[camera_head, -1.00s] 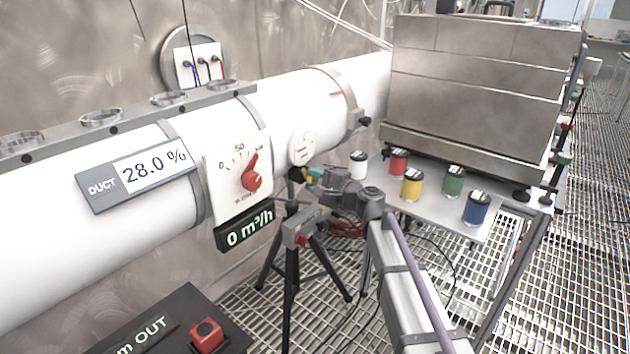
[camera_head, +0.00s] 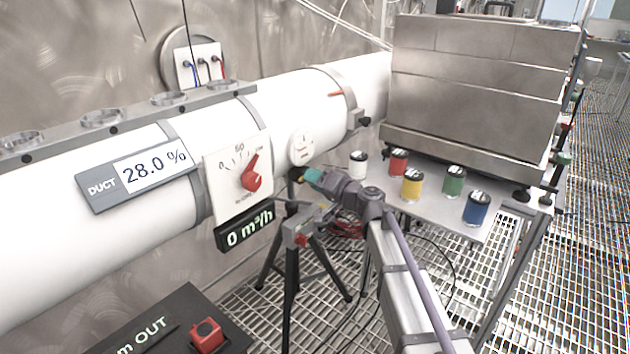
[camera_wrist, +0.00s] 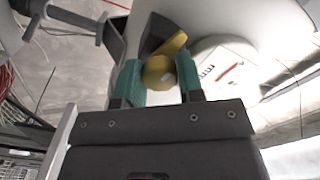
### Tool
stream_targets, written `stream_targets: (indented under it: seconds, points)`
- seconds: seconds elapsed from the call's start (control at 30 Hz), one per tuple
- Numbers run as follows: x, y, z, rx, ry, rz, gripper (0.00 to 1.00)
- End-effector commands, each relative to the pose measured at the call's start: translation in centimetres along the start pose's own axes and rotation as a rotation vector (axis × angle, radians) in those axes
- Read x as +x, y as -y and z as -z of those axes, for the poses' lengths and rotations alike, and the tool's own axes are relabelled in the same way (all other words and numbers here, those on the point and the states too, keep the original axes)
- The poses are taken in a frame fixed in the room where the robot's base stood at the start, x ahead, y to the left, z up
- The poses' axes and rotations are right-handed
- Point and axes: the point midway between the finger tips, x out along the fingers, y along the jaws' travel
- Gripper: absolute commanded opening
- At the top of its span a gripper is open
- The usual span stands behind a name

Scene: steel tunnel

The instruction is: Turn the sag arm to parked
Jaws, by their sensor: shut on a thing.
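My gripper (camera_head: 304,175) is below the right part of the white duct, under a small round white dial (camera_head: 302,148). In the wrist view its two teal fingers (camera_wrist: 160,80) are shut on a rounded yellow knob (camera_wrist: 159,69). A yellow lever-like piece (camera_wrist: 172,44) runs up and right from the knob. I take this yellow part to be the sag arm, but no label on it can be read. The white dial face with a red mark (camera_wrist: 222,78) is just right of the fingers. In the head view my gripper hides most of the yellow part.
A red knob panel (camera_head: 240,178) and a "0 m³/h" display (camera_head: 245,236) are left of my gripper. A tripod (camera_head: 290,270) stands close below. A shelf (camera_head: 435,222) with several coloured jars is to the right, beside a steel box (camera_head: 475,90).

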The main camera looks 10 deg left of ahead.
Motion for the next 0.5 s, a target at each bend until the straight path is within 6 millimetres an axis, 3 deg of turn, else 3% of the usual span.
stream_targets:
  seconds: [0.5]
  points:
    - [-0.04, 0.0, -0.03, -0.17, 0.001, 0.0, 0.11]
